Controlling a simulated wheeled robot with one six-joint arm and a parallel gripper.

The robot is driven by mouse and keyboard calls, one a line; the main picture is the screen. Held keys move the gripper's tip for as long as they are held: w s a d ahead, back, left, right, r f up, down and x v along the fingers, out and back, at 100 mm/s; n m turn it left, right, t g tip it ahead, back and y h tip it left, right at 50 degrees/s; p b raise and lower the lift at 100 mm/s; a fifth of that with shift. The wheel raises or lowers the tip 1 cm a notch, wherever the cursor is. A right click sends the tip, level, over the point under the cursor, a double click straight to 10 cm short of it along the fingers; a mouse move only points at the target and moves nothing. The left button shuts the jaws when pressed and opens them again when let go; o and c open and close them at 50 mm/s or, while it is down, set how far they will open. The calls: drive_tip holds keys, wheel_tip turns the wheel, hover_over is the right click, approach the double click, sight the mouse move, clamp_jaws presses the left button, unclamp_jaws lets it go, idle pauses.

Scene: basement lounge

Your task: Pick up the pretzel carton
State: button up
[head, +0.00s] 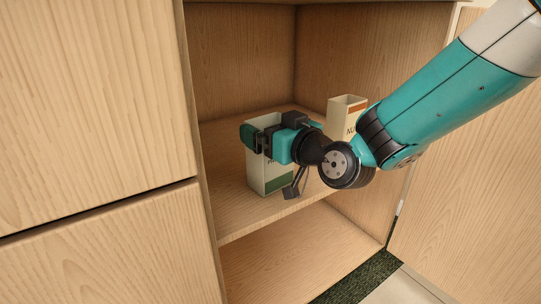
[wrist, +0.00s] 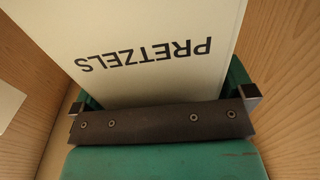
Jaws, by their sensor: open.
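The pretzel carton (head: 273,177) is a cream box with a dark green band, standing upright on the cabinet shelf in the head view. In the wrist view the carton (wrist: 150,40) fills the upper middle, with "PRETZELS" upside down on its face. My gripper (head: 252,138) is at the carton's upper part, in front of much of it. In the wrist view my gripper (wrist: 165,105) is open, with a finger on each side of the carton. Whether either finger touches the carton I cannot tell.
An open door (head: 470,190) is at the right.

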drive_tip(key=c, duration=1.3)
drive_tip(key=shift+r, duration=0.15)
